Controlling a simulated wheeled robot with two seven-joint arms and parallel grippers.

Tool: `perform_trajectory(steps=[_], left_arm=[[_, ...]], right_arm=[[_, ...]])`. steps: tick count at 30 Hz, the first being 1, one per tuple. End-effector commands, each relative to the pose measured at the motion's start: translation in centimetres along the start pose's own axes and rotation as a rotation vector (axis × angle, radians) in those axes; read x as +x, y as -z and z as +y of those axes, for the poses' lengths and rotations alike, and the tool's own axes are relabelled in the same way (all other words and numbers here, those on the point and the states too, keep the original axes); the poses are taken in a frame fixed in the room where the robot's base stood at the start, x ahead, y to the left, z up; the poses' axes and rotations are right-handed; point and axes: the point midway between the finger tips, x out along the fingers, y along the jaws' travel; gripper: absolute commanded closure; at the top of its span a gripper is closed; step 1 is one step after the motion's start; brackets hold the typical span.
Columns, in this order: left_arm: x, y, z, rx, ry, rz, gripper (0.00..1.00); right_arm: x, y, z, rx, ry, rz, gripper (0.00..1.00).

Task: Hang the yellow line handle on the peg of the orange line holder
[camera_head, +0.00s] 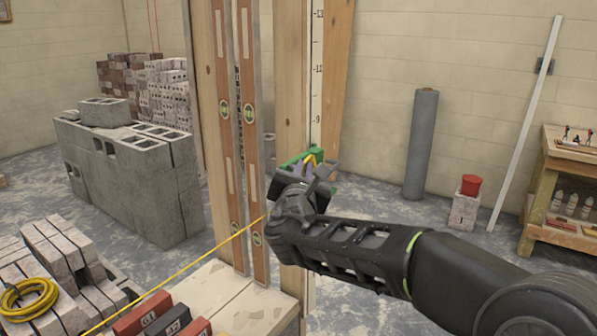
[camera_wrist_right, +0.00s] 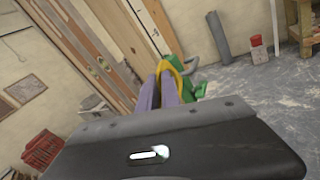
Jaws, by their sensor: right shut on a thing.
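The yellow line handle (camera_head: 310,160) is a small yellow loop, partly hidden by my right gripper (camera_head: 304,167). In the right wrist view the yellow handle (camera_wrist_right: 174,64) arches over the purple fingers of the right gripper (camera_wrist_right: 167,86), which are shut on it. A green holder (camera_head: 318,154) is at the wooden post just beyond the fingers. In the right wrist view the green holder (camera_wrist_right: 197,90) is right of the fingertips, with a grey curved part (camera_wrist_right: 190,60) above it. I see no orange holder. Contact between handle and holder is unclear. My left gripper is out of view.
A yellow line (camera_head: 190,263) runs from the lower left up to the gripper. Wooden posts (camera_head: 291,80) and two spirit levels (camera_head: 251,130) stand upright beside the gripper. Bricks and a yellow coil (camera_head: 28,296) are at lower left.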

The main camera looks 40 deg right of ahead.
Motion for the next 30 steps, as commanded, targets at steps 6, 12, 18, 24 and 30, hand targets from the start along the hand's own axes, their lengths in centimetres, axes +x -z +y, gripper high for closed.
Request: perform_trajectory(steps=[6,12,18,24,30], left_arm=[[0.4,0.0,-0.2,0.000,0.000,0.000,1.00],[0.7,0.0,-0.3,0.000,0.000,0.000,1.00],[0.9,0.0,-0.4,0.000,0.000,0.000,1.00],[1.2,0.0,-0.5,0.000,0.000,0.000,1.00],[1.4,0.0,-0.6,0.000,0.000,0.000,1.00]], right_arm=[[-0.5,-0.3,-0.9,0.001,0.001,-0.002,1.00],[-0.9,-0.5,-1.6,0.000,0.001,-0.001,1.00],[-1.3,-0.8,-2.4,0.001,0.002,-0.001,1.00],[-1.7,-1.0,-3.1,0.001,0.002,-0.001,1.00],[-2.1,-1.3,-3.8,0.000,0.002,-0.002,1.00]])
